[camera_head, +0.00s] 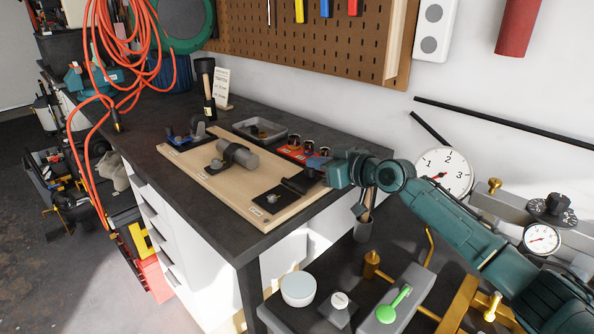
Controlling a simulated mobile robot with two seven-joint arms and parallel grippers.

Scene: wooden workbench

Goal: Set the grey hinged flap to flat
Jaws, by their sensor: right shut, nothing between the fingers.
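My right gripper (302,182) reaches in from the right over the front right part of the wooden board. Its dark fingers are shut and empty, close above or beside a black plate (268,203) with a small silver fitting. I cannot tell whether they touch it. No piece shows clearly as the grey hinged flap; it may be small or hidden by the gripper. A grey cylinder (238,155) lies in a dark bracket on the board. A small grey upright piece (197,130) stands by a blue fixture at its far left. My left gripper is out of view.
The wooden board (205,177) lies on the dark workbench (150,108). Behind it are a grey tray (248,126) and a red rack (290,155). A green lever (395,303) and a white bowl (297,289) are at lower right.

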